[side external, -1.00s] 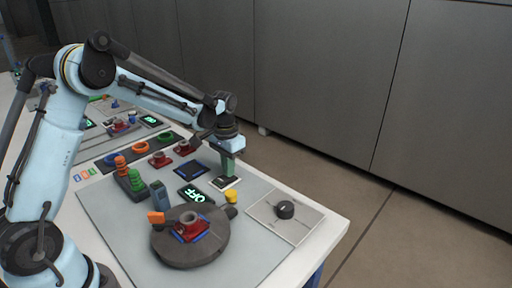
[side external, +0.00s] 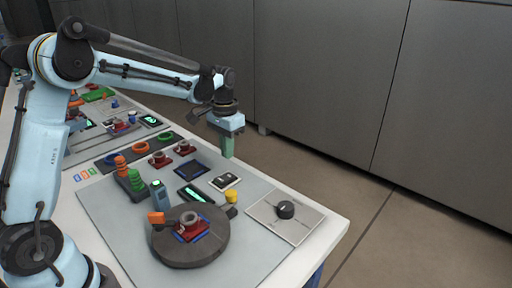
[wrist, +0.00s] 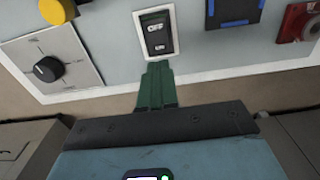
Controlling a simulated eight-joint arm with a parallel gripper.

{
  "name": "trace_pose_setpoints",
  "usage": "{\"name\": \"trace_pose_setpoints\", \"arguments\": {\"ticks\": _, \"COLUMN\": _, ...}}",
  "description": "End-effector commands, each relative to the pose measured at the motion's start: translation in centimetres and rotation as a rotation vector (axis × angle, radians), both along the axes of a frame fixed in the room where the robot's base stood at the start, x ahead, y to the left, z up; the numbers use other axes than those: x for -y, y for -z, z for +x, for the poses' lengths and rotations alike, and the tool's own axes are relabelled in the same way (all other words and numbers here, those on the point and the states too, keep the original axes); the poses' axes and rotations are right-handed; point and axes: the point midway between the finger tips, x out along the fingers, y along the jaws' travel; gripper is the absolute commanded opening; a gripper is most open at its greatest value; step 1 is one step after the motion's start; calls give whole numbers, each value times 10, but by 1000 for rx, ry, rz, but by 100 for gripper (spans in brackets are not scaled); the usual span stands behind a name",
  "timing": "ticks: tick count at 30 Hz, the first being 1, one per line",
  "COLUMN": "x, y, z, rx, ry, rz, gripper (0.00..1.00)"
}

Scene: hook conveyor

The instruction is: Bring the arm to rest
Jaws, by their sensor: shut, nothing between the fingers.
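My gripper (side external: 227,147) hangs above the far edge of the work table in the side view, its green fingers pointing down and together, with nothing between them. In the wrist view the shut fingers (wrist: 156,85) show just below a rocker switch in a white frame (wrist: 157,32). The same switch (side external: 225,181) lies on the grey mat in the side view, below and apart from the fingertips.
A round dark turntable (side external: 190,250) carries a red part (side external: 191,231). A black knob (side external: 286,209) sits on a light plate at right, with a yellow button (side external: 231,196) nearby. Green and orange pieces (side external: 135,180) stand at left. Air around the gripper is clear.

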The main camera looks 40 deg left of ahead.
Motion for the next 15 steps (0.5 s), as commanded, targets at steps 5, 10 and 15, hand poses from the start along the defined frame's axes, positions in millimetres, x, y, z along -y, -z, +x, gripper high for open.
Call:
{"name": "trace_pose_setpoints", "arguments": {"ticks": 5, "x": 0, "y": -7, "z": 0, "rx": 0, "ry": 0, "rz": 0, "gripper": 0}}
{"name": "trace_pose_setpoints", "arguments": {"ticks": 10, "x": 0, "y": -7, "z": 0, "rx": 0, "ry": 0, "rz": 0, "gripper": 0}}
{"name": "trace_pose_setpoints", "arguments": {"ticks": 15, "x": 1, "y": -10, "z": -2, "rx": 6, "ry": 0, "rz": 1, "gripper": 0}}
